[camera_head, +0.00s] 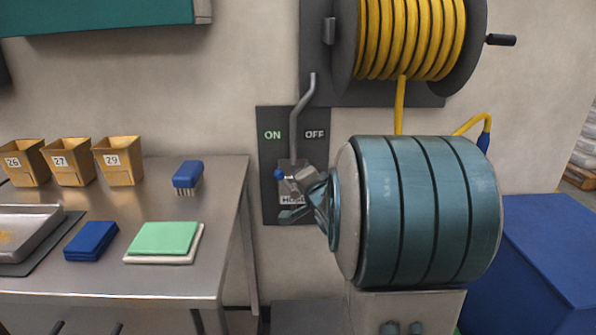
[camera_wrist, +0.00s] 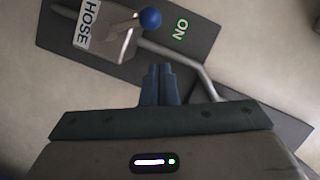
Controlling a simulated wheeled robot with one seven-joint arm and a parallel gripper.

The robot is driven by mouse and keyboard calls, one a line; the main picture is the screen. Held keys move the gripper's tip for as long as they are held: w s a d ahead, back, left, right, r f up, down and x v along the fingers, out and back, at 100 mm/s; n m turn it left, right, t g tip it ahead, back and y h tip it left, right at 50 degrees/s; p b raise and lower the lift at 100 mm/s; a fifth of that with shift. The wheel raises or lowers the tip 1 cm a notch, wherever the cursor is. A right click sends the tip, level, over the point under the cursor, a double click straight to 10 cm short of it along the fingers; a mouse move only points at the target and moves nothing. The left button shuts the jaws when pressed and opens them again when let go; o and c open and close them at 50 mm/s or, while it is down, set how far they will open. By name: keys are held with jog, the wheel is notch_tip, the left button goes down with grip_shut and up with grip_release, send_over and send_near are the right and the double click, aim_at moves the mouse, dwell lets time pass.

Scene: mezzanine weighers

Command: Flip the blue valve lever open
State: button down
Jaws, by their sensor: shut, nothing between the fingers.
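The valve lever has a blue ball knob (camera_head: 279,174) and sits on a grey valve box marked HOSE on a dark wall panel (camera_head: 270,149). The knob is at the box's left side, below the green ON label; the OFF label is at the upper right. In the wrist view the knob (camera_wrist: 150,19) stands on a short stalk between the HOSE label and ON. My gripper (camera_head: 287,216) is in front of the panel, just below the knob and apart from it. In the wrist view its fingers (camera_wrist: 158,72) are together and empty. My arm hides the panel's right part.
A grey pipe (camera_head: 296,117) rises from the valve box to a yellow hose reel (camera_head: 412,40). A steel table (camera_head: 225,225) at the left holds bins, a brush and pads. A blue container (camera_head: 545,255) stands at the right.

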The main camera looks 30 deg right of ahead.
jog(key=d+v, duration=0.1)
jog(key=v, duration=0.5)
jog(key=shift+a+p, duration=0.3)
jog(key=shift+p, duration=0.05)
jog(key=shift+r, duration=0.1)
jog(key=s+a+r+n+g+y+p, duration=0.1)
jog(key=s+a+r+n+g+p, duration=0.2)
jog(key=s+a+n+g+p, duration=0.3)
jog(key=s+a+r+n+g+y+p, duration=0.1)
jog(key=s+a+r+n+g+p, duration=0.2)
jog(key=s+a+n+g+p, duration=0.4)
jog(key=s+a+n+p, duration=0.1)
jog(key=s+a+p, duration=0.2)
jog(key=s+a, duration=0.2)
jog(key=shift+s+y, duration=0.3)
jog(key=shift+s, duration=1.25)
